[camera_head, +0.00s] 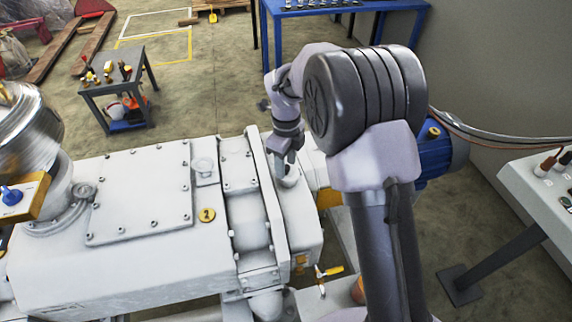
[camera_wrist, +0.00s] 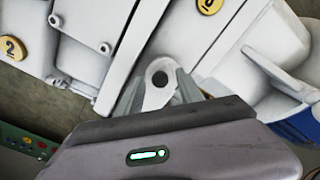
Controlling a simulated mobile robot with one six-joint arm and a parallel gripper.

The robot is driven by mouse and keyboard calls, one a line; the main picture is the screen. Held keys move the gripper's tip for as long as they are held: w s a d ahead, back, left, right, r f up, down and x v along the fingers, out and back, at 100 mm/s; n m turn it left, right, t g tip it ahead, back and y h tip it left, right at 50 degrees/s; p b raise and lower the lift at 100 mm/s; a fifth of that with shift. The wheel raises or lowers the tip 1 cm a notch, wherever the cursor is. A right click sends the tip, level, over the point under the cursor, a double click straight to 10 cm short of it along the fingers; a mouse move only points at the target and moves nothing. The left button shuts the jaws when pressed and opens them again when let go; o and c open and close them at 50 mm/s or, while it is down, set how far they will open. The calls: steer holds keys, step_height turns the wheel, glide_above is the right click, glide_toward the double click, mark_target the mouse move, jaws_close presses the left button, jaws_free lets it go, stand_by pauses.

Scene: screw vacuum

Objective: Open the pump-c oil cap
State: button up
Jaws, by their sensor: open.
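The large white pump body (camera_head: 120,235) fills the lower left of the head view, with a yellow badge reading 2 (camera_head: 207,215).
A yellow-handled valve (camera_head: 330,270) sits low beside the pump's right end. A sloped control panel (camera_head: 545,190) stands at the right. A small tool cart (camera_head: 115,85) and a blue table (camera_head: 340,8) stand behind.

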jaws_close()
steer(key=shift+r, duration=0.15)
